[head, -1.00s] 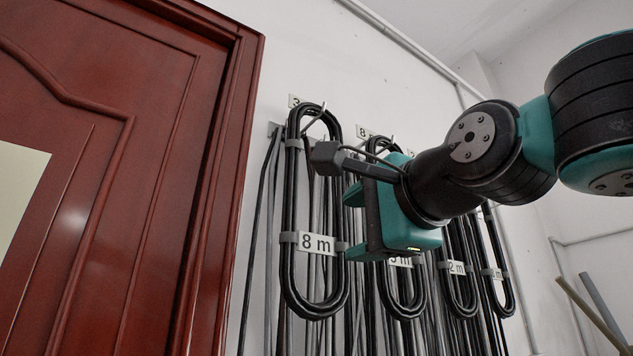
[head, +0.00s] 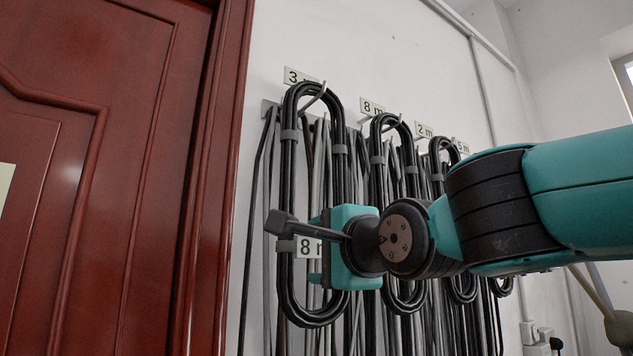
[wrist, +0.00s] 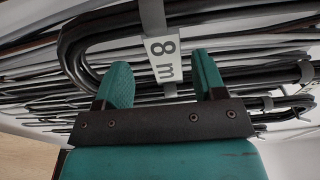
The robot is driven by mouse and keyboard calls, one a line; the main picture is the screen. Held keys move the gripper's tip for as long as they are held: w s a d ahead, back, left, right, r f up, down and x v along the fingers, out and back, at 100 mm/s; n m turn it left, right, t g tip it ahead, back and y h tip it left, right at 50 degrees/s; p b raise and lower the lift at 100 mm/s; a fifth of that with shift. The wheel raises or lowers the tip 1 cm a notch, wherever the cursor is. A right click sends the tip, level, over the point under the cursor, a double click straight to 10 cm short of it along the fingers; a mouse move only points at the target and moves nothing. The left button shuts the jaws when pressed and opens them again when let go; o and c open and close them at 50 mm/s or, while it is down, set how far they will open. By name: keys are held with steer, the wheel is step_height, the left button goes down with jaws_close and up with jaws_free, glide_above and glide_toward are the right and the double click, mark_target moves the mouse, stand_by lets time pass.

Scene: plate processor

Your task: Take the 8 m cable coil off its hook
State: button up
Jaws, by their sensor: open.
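The 8 m cable coil (head: 290,190) is a long black loop with grey ties and a white "8 m" tag (head: 303,248). It hangs from the leftmost hook (head: 316,97), under a wall sign that reads "3" with the rest covered. My gripper (head: 315,250) is open in front of the coil's lower half, at tag height, and hides part of the tag. In the wrist view my open fingers (wrist: 162,75) are on either side of the tag (wrist: 163,58), with cable strands just beyond them. I cannot tell whether the fingers touch the coil.
More black coils hang to the right, the nearest (head: 376,165) under an "8 m" sign (head: 372,107). Loose cables hang behind them. A red door (head: 90,200) and its frame stand close on the left.

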mark_target(316, 246)
steer(key=w+p, duration=0.1)
steer(key=w+a, duration=0.1)
steer(key=w+r+p, duration=0.1)
steer(key=shift+w+a+p, duration=0.25)
steer(key=shift+a+p, duration=0.05)
steer(key=shift+w+a+f, duration=0.2)
steer(key=shift+w+a, duration=0.05)
steer(key=shift+w, duration=0.1)
jaws_close()
steer(key=shift+s+d+r, duration=0.1)
